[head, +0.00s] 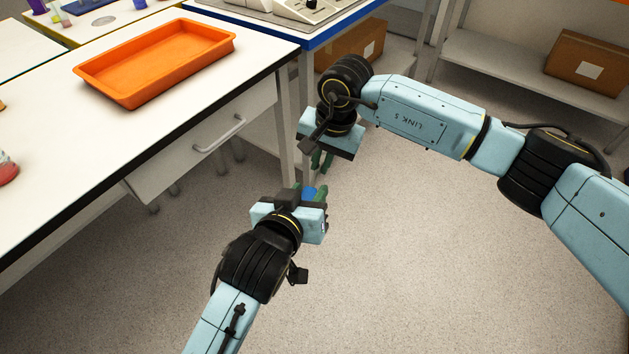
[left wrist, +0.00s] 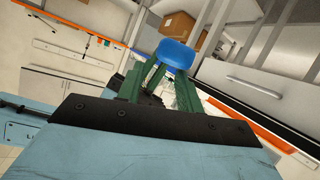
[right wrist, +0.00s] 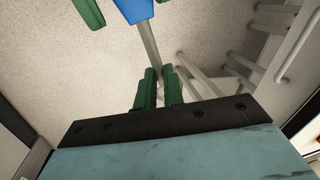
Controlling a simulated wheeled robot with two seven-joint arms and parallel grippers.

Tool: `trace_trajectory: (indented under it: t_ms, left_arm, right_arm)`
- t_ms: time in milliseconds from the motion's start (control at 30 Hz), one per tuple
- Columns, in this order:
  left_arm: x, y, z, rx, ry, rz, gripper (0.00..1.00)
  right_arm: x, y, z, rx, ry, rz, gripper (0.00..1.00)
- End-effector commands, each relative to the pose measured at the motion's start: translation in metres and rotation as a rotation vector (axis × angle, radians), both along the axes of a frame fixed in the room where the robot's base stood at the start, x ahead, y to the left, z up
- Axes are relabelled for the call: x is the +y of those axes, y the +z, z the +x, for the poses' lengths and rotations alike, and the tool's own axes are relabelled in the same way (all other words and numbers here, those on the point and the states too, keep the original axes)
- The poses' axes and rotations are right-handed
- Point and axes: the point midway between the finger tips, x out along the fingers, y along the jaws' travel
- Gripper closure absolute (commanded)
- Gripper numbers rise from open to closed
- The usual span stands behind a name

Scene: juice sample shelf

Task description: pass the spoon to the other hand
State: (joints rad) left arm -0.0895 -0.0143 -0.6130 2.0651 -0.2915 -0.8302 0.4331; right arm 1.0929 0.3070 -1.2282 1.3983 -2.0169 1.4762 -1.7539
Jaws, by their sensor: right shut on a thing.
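The spoon has a wide blue end (right wrist: 132,10) and a thin grey shaft (right wrist: 149,42). My right gripper (right wrist: 159,72) is shut on the grey shaft; in the head view it (head: 322,162) hangs just beyond my left gripper. My left gripper (head: 309,189) has its green fingers apart, one on each side of the blue end (head: 309,194). In the right wrist view a gap shows between the blue end and one left finger; contact with the other is unclear. In the left wrist view the blue end (left wrist: 175,54) shows near the fingertips.
A white table (head: 140,130) with an orange tray (head: 150,62) stands at the left. A blue-edged bench (head: 330,35) is at the back. Cardboard boxes (head: 590,68) sit on low shelves behind. Both grippers are over open floor (head: 390,250), beside the table's drawer.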

Motion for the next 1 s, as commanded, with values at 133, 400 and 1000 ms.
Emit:
trace_trajectory:
  t_ms: [133,400,1000]
  left_arm:
    - [-0.009,-0.01,0.023,0.0,0.001,0.0,0.64]
    - [-0.019,-0.02,0.045,0.001,0.002,0.001,0.64]
    - [-0.021,-0.021,0.048,0.0,0.0,-0.001,0.95]
  right_arm:
    - [0.0,0.0,0.0,0.0,0.0,0.0,1.0]
    - [0.0,0.0,0.0,0.0,0.0,0.0,1.0]
    - [0.0,0.0,0.0,0.0,0.0,0.001,1.0]
